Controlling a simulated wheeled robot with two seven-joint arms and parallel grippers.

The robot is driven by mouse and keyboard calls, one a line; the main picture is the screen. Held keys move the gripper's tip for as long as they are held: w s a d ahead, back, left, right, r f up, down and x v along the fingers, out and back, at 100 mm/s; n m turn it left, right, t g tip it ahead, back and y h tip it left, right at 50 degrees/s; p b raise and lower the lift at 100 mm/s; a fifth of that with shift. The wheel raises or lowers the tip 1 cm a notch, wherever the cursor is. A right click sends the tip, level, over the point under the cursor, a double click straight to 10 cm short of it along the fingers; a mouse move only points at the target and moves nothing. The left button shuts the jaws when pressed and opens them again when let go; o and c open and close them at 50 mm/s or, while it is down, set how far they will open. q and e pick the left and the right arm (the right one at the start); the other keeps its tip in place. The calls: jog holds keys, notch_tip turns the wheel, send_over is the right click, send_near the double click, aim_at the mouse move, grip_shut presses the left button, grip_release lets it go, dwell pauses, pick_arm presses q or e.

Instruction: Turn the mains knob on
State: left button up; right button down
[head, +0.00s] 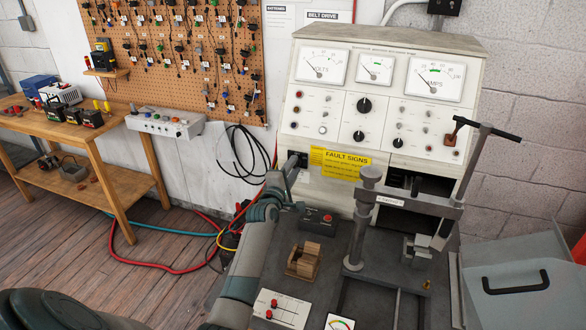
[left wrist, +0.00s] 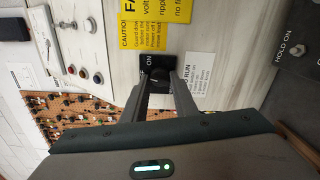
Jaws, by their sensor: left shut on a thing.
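The mains knob (left wrist: 159,76) is small and black, on the pale front of the test bench (head: 385,130). The word ON shows on a black plate beside it in the left wrist view. My left gripper (left wrist: 160,88) is shut on the knob, one finger on each side. In the head view my left gripper (head: 293,165) reaches the lower left of the bench front, left of the yellow fault signs label (head: 340,163). There the arm and gripper mostly hide the knob. The knob's exact turn is hard to read. My right gripper is not in view.
A press frame with a T-handle (head: 487,131) stands in front of the bench at right. A wooden workbench (head: 95,133) is at left.

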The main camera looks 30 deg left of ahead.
pick_arm(q)
jog(key=m, duration=0.9)
jog(key=shift+f, duration=0.1)
dwell(0.5)
jog(key=o, duration=1)
jog(key=shift+s, duration=0.1)
jog(key=shift+b+v, duration=2.35)
jog(key=shift+v, duration=6.3)
